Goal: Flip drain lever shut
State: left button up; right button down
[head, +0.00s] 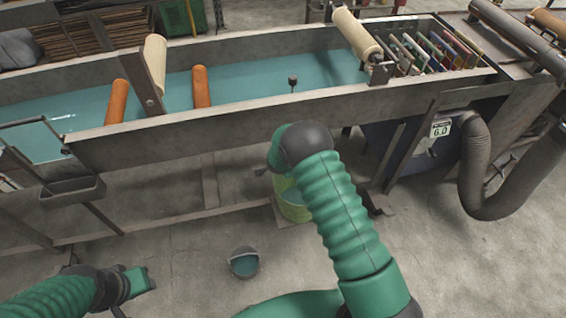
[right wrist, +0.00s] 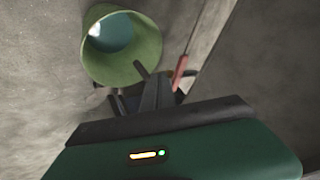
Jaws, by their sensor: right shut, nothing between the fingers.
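A red handle, which looks like the drain lever (right wrist: 180,72), shows in the right wrist view just right of my right gripper (right wrist: 153,88). Its dark fingers are shut with nothing between them. I cannot tell whether they touch the lever. The lever is hidden in the head view. The long tank (head: 230,122) holds blue-green liquid. My right arm reaches to its front side, with the gripper hidden behind the arm. My left gripper (head: 142,281) is low at the left, away from the tank; its jaw state is unclear.
A green bucket (head: 293,203) stands under the tank by my right arm; it shows in the right wrist view (right wrist: 145,50) too. A small pail (head: 244,262) sits on the open concrete floor. A thick grey hose (head: 475,160) hangs at the right.

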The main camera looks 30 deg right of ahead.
jog(key=s+a+r+n+y, duration=0.2)
jog(key=s+a+r+n, duration=0.25)
jog(key=r, duration=0.25)
jog(key=s+a+r+n+y, duration=0.25)
jog(key=s+a+r, duration=0.2)
jog(key=r, duration=0.25)
jog(key=s+a+r+n+g, duration=0.1)
jog(key=s+n, duration=0.3)
jog(key=s, duration=0.6)
jog(key=s+a+r+n+g, duration=0.1)
jog(key=s+r+n, duration=0.3)
jog(key=s, duration=0.6)
jog(key=shift+a+r+n+g+p, duration=0.2)
jog(key=shift+a+n+g+p, duration=0.25)
jog(key=shift+g, duration=0.25)
